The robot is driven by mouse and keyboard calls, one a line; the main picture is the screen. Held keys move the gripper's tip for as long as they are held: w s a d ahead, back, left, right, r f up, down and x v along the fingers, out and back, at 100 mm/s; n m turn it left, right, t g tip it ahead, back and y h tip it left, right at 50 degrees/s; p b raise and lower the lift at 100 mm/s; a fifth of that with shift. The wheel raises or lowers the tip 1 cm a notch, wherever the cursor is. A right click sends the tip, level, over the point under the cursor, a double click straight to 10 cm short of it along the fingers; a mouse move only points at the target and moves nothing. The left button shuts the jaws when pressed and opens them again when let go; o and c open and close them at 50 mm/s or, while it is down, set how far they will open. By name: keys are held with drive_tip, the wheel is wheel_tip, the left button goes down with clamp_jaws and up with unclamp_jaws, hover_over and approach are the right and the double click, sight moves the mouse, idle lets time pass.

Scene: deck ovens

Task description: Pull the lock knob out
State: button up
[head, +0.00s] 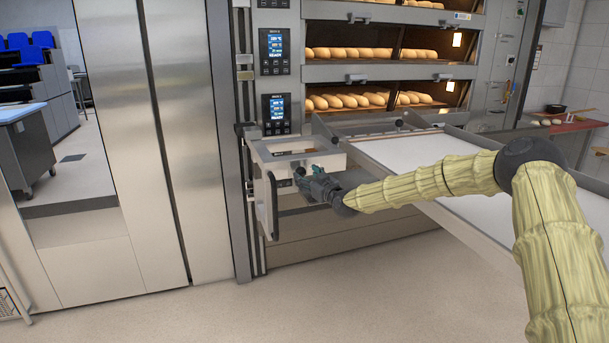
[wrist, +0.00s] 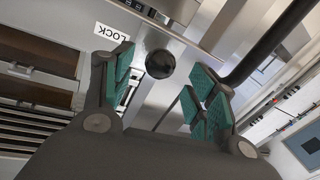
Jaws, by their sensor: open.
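The lock knob (wrist: 160,63) is a round black ball in the wrist view, in front of a bare metal surface. A white label reading LOCK (wrist: 111,32) lies to its left, upside down in this view. My gripper (wrist: 162,68) is open, with one green-padded finger on each side of the knob as seen in the picture. I see no clear contact, and the depth between pads and knob is hard to tell. In the head view my gripper (head: 301,174) is at the pale metal bracket (head: 324,158) of the loader; it hides the knob there.
A black upright handle (head: 272,205) stands just left of my gripper. The loader's white bed (head: 400,150) extends to the right, below my arm. Oven decks with bread loaves (head: 345,100) are above and behind. The floor (head: 330,300) in front is clear.

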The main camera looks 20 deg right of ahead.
sight(300, 171)
drive_tip(key=shift+x, duration=1.45)
drive_tip(key=shift+c, duration=0.4)
